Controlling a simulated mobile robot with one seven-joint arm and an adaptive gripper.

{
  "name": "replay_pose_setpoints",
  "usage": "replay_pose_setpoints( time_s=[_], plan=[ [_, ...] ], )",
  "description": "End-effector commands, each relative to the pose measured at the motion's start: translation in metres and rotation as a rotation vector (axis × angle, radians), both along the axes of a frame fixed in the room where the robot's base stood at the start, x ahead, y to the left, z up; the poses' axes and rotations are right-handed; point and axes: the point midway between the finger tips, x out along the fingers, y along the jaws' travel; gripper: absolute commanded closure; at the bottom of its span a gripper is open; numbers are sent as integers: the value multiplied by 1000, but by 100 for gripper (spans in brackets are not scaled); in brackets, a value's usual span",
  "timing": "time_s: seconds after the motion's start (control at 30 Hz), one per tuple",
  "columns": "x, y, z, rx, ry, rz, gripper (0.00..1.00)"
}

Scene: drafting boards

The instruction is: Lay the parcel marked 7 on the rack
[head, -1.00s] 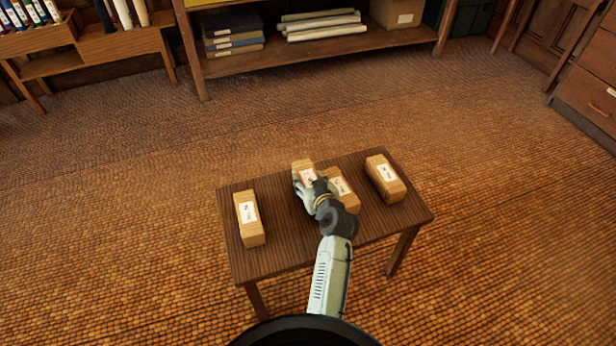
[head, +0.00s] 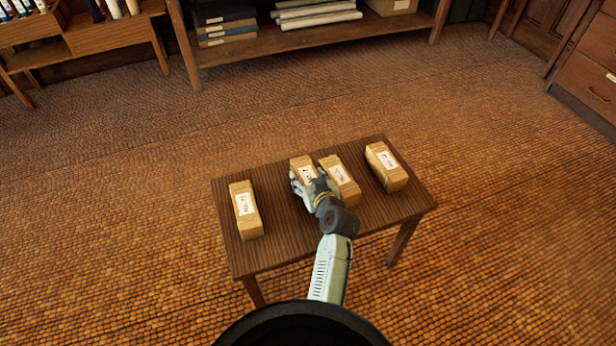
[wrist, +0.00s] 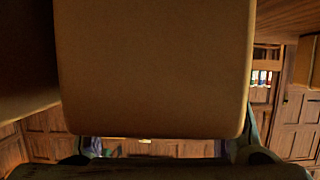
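Several brown parcels with white labels lie on a small dark table (head: 283,241). The label marks are too small for me to read surely, so I cannot tell which is 7. My gripper (head: 304,182) is at the second parcel from the left (head: 301,162), covering part of its label. In the wrist view this parcel (wrist: 155,65) fills most of the picture, with a finger at either side of it. The fingers look closed against its sides. I cannot tell whether it is clear of the tabletop. A wooden shelf unit (head: 225,75) stands at the back.
One parcel (head: 342,178) lies close to the right of the held one. Others lie at the table's left (head: 245,208) and right (head: 386,166). The shelf unit holds dark binders (head: 226,27) and paper rolls (head: 318,16). The woven floor between is clear.

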Motion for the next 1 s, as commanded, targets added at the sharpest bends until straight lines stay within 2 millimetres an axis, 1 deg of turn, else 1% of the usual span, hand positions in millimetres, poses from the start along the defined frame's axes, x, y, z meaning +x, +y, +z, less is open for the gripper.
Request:
replay_pose_setpoints(
  time_s=[0.17, 0.27, 0.3, 0.37, 0.6, 0.73, 0.9, 1.0],
  plan=[
    [0, 0, 1, 0, 0, 0, 42],
    [0, 0, 6, 0, -1, 0, 42],
    [-4, -2, 4, 1, 0, -1, 42],
    [-12, -4, 7, 0, -1, -2, 42],
    [-58, -17, 26, -2, -1, -2, 42],
    [-81, -24, 36, 0, 0, -1, 42],
    [-100, -29, 45, 0, 0, 0, 42],
    [-105, -31, 48, 0, -1, -1, 42]
  ],
)
